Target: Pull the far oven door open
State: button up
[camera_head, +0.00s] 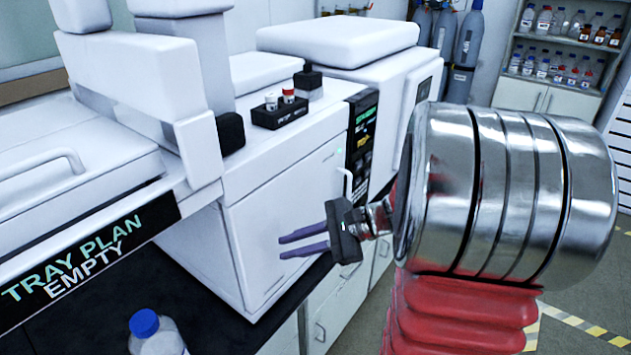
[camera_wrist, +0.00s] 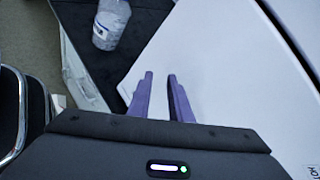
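My gripper (camera_head: 281,247) has two purple fingers with a gap between them and nothing held. In the head view it is in front of a white oven door (camera_head: 255,225) on the middle instrument. This door looks shut and has a pale upright handle (camera_head: 345,184) at its right edge, above and right of the fingers. In the wrist view my gripper (camera_wrist: 160,76) shows against a plain white panel, and no handle is visible there. A farther white instrument (camera_head: 393,92) stands behind to the right; its front is largely hidden by my arm.
A blue-capped bottle (camera_head: 155,333) stands on the dark bench (camera_head: 215,325) below the fingers. A black vial rack (camera_head: 279,113) sits on the middle instrument. A "TRAY PLAN EMPTY" sign (camera_head: 85,260) is at left. Gas cylinders (camera_head: 467,40) and bottle shelves (camera_head: 560,50) stand behind.

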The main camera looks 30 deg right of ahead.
jog(key=w+d+f+m+t+h, duration=0.2)
jog(key=d+m+t, duration=0.45)
jog(key=d, duration=0.75)
jog(key=m+t+h, duration=0.3)
jog(key=m+h, duration=0.2)
jog(key=m, duration=0.3)
send_near(348, 194)
jog(key=s, duration=0.1)
jog(key=s+d, duration=0.1)
jog(key=s, duration=0.1)
jog(key=shift+s+d+f+n, duration=0.15)
jog(key=shift+d+f+n, duration=0.1)
jog(key=shift+f, duration=0.1)
jog(key=shift+a, duration=0.1)
jog(key=w, duration=0.4)
jog(key=w+a, duration=0.1)
jog(key=w, duration=0.4)
jog(key=w+a, duration=0.1)
jog(key=w, duration=0.3)
jog(key=shift+w, duration=0.35)
jog(key=shift+c, duration=0.6)
grip_shut()
